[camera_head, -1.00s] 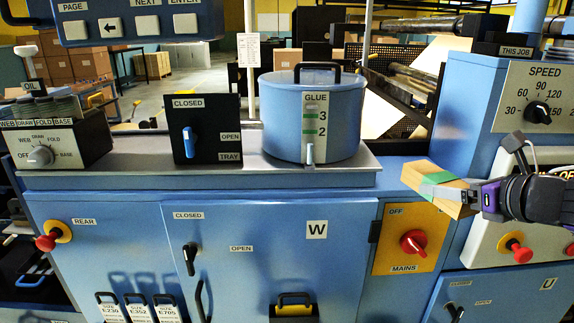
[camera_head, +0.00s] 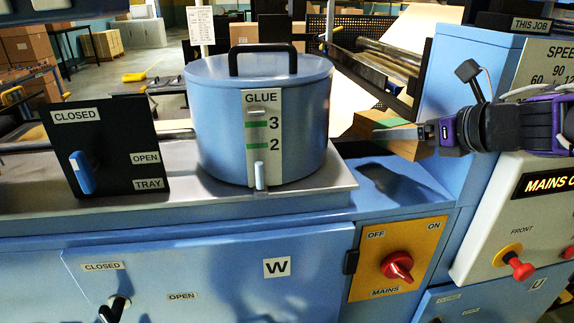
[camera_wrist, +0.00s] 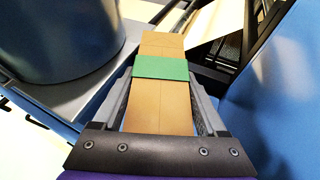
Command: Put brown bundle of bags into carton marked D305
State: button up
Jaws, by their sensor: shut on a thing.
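The brown bundle of bags (camera_head: 402,149) with a green band is in my gripper (camera_head: 425,132), to the right of the glue pot in the head view. In the wrist view the bundle (camera_wrist: 158,104) lies between the two fingers of my gripper (camera_wrist: 165,100), its green band (camera_wrist: 162,67) across it and its far end sticking out past the fingertips. My gripper is shut on it and holds it above the blue machine top. No carton marked D305 can be made out in these views.
A blue glue pot (camera_head: 226,128) stands left of the bundle, with a black panel (camera_head: 112,150) beyond it. A blue column (camera_head: 478,85) stands close on the right. The red mains switch (camera_head: 397,266) is on the front below. Plain brown cartons (camera_head: 22,55) are stacked far back left.

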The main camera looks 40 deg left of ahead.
jog(key=r, duration=0.2)
jog(key=s+r, duration=0.1)
jog(key=shift+a, duration=0.35)
send_over(386, 181)
jog(key=f, duration=0.5)
jog(key=shift+s+a+f+b, duration=0.15)
jog(key=shift+s+f+b, duration=0.05)
jog(key=shift+f+b, duration=0.1)
jog(key=shift+w+f+b, duration=0.2)
jog(key=shift+f+b, duration=0.25)
jog(key=shift+f, duration=1.9)
jog(key=shift+f, duration=0.1)
jog(key=o, duration=1.4)
jog(key=shift+o, duration=0.2)
